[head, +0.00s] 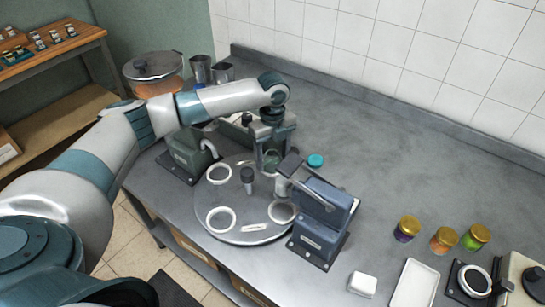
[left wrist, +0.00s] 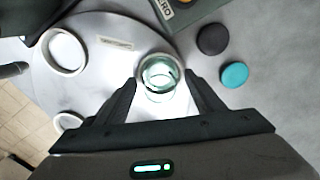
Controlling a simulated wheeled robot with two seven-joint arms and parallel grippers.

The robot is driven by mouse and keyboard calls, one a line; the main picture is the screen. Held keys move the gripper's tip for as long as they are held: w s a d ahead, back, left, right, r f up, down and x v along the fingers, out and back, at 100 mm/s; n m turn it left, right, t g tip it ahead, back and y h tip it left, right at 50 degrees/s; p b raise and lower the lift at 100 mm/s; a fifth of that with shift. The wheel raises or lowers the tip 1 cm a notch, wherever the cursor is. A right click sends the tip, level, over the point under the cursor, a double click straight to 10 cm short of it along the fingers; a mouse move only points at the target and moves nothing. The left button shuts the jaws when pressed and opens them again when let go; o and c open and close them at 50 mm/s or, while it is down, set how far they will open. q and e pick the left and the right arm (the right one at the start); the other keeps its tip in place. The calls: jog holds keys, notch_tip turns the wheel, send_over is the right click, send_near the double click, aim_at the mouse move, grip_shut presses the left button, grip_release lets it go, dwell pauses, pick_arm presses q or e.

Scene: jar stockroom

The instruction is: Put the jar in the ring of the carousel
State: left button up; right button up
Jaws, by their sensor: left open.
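The jar (left wrist: 160,78) is clear glass with a greenish tint and looks empty and open. In the left wrist view it appears to stand upright inside a white ring of the carousel, between my fingers. The grey round carousel (head: 240,235) carries other white rings (head: 219,220) that look empty; one also shows in the left wrist view (left wrist: 66,50). My left gripper (head: 271,149) is open, pointing down at the carousel's back edge, with a finger on each side of the jar (head: 271,160). Finger contact cannot be told. My right gripper is not in view.
A blue-grey machine (head: 322,215) stands at the carousel's right and a dark green one (head: 188,155) at its left. A teal lid (head: 315,160) lies just right of the gripper. Gold-lidded jars (head: 443,240) and a white tray (head: 415,284) are at right. The counter's back middle is clear.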

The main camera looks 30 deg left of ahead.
pick_arm(q)
notch_tip(320, 180, up, 12)
jog(key=b, duration=0.3)
jog(key=shift+b, duration=0.35)
dwell(0.4)
